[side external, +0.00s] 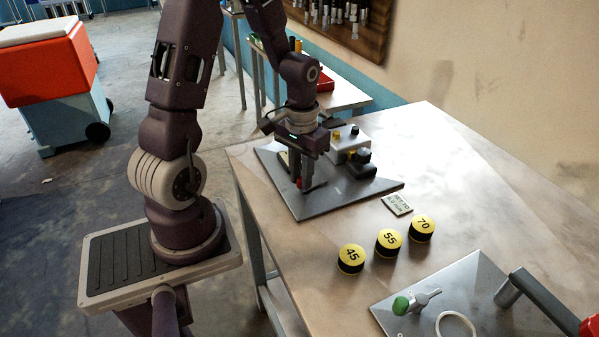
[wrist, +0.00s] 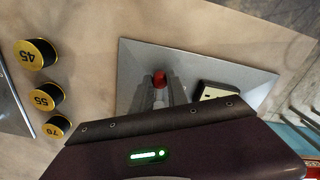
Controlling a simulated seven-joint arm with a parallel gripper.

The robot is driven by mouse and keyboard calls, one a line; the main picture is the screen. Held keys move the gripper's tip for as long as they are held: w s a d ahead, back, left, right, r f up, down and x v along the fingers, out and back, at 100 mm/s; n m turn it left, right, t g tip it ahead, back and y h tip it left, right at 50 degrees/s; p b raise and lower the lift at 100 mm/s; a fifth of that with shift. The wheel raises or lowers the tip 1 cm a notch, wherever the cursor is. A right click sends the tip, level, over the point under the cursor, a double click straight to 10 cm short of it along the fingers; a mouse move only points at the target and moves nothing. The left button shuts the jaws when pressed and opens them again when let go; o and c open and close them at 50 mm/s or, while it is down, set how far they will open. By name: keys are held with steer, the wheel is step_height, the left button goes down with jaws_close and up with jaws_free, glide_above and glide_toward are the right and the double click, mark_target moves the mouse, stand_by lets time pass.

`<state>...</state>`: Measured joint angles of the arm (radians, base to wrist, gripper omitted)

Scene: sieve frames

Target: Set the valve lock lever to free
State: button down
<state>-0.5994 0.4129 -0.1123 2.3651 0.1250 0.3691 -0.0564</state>
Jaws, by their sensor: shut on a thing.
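My gripper (side external: 301,179) is low over the grey plate at the far end of the table, with its fingers pointing down. It is shut on a small red knob (wrist: 159,78), which shows between the fingertips in the wrist view and as a red spot under them in the side view. The fingers hide most of what the knob is fixed to, so I cannot read its lever position. A dark bar (side external: 316,187) lies beside the fingertips on the plate (side external: 335,204). A second lever with a green knob (side external: 401,305) sits on the front plate (side external: 385,318).
A grey box with buttons (side external: 347,146) and a dark block (side external: 361,168) stand close right of my gripper. A small label plate (side external: 397,205) and yellow-topped weights 45 (side external: 351,259), 55 (side external: 389,242) and 70 (side external: 422,229) stand nearer.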

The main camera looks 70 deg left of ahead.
steer(key=d+n, duration=0.2)
steer(key=n, duration=0.1)
steer(key=shift+w+n, duration=0.3)
steer(key=shift+w, duration=0.1)
steer(key=n, duration=0.1)
steer(key=w+d+n, duration=0.1)
steer(key=n, duration=0.1)
steer(key=shift+w+d+n, duration=0.1)
steer(key=shift+d+n, duration=0.1)
steer(key=shift+n, duration=0.1)
steer(key=n, duration=0.1)
steer(key=w+d+n, duration=0.1)
steer(key=n, duration=0.1)
steer(key=shift+w+n, duration=0.3)
steer(key=shift+w+d+n, duration=0.2)
steer(key=shift+w+n, duration=0.35)
steer(key=shift+n, duration=0.55)
steer(key=shift+w+d+n, duration=0.15)
steer(key=shift+w+n, duration=0.4)
steer(key=shift+n, duration=0.55)
steer(key=shift+w, duration=0.1)
steer(key=c, duration=1.3)
jaws_free()
